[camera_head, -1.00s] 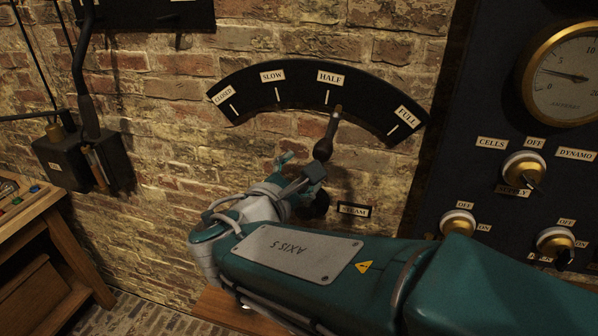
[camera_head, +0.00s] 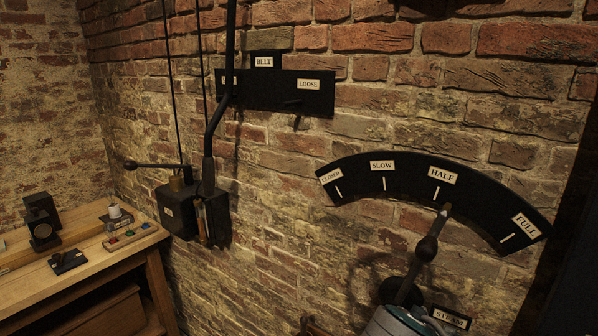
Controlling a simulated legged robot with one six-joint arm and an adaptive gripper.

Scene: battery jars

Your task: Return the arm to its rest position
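A small teal and grey part of my arm (camera_head: 398,322) shows at the bottom edge of the view, in front of the foot of the steam lever. My gripper's fingers cannot be made out; they appear to lie below the frame. The black steam lever (camera_head: 427,247) leans up and right, its tip just below the HALF mark on the curved black scale (camera_head: 350,184). No part of my arm is seen touching the lever's handle. The STEAM label (camera_head: 450,317) is right of its base.
A wooden bench (camera_head: 128,258) with a small tray (camera_head: 130,237) and black devices stands at left. A black box (camera_head: 179,212) with a side lever and upright rod is on the brick wall. The belt plate (camera_head: 275,91) is above. The wall between is clear.

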